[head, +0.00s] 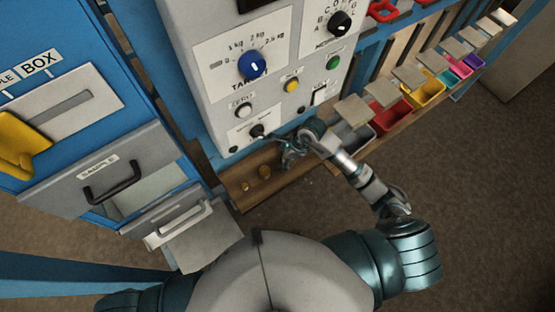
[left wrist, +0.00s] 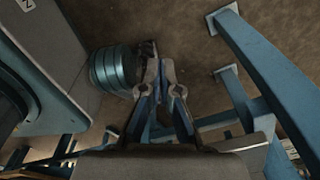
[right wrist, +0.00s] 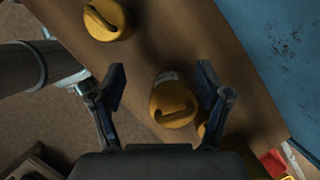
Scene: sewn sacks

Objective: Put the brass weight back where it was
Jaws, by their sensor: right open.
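Two small brass weights show on the wooden ledge in the head view, one (head: 265,172) nearer my right gripper (head: 290,156) and one (head: 245,186) farther left. In the right wrist view, a brass weight with a pale label (right wrist: 173,103) lies between the spread fingers of my right gripper (right wrist: 162,76), with gaps at its sides. A second weight (right wrist: 105,19) is at the upper left. Part of another brass piece (right wrist: 203,130) shows behind the right finger. My left gripper (left wrist: 161,66) is empty, its fingertips close together; the head view does not show it.
The ledge (head: 232,192) runs below the grey control panel (head: 222,82) with its blue knob (head: 253,66). Several coloured bins (head: 425,90) stand to the right. At left is a blue cabinet with a SAMPLE drawer (head: 60,188). Blue bars (left wrist: 262,65) stand beside my left gripper.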

